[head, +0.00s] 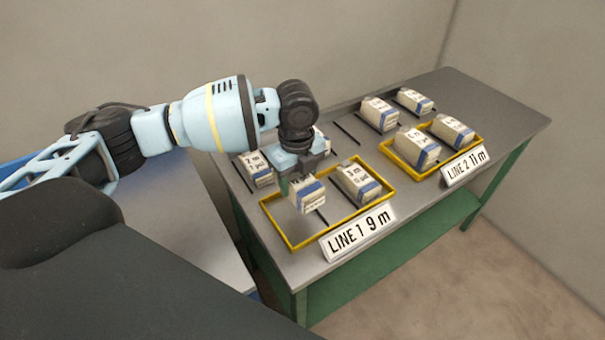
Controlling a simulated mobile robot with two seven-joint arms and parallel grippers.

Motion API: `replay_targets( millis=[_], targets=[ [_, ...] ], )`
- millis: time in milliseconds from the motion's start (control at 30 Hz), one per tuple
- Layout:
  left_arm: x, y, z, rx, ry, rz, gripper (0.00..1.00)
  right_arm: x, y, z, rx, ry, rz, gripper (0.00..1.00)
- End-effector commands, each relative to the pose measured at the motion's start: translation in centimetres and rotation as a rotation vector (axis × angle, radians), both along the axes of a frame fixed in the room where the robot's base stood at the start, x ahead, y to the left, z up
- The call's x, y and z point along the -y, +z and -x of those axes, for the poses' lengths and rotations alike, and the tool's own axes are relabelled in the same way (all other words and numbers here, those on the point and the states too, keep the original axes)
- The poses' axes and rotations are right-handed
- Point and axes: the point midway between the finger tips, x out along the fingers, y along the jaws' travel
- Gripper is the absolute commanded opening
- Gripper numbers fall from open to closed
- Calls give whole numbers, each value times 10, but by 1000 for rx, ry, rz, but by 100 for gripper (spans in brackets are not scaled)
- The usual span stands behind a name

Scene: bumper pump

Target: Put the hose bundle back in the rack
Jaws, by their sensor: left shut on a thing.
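My left gripper (297,175) points down and is shut on a hose bundle (307,195), a pale block with a blue band. The bundle is over the left half of the yellow-rimmed LINE 1 tray (288,240); I cannot tell whether it touches the tray floor. Another bundle (357,183), marked 3 m, lies in that tray to its right. At the back, a row with dark divider strips (350,133) appears to be the rack. It holds a bundle marked 2 m (257,168) and two at the right (379,114) (414,101). My wrist hides part of this row. My right gripper is out of view.
The LINE 2 tray (432,171) holds two bundles (417,148) (452,132). Signs reading LINE 1 9 m (358,232) and LINE 2 11 m (466,168) stand at the front of the grey table (500,115). The table's right end is clear. A wall is behind.

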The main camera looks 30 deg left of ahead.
Motion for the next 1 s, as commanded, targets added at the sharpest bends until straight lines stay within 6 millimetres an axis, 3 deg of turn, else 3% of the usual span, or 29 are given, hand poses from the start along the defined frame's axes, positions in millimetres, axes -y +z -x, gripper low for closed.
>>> replay_targets(
  millis=[167, 1000],
  targets=[
    [4, 6, 10, 4, 199, 2, 17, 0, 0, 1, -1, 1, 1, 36],
    [25, 30, 89, 1, 1543, 10, 17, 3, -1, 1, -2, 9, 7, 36]
  ],
)
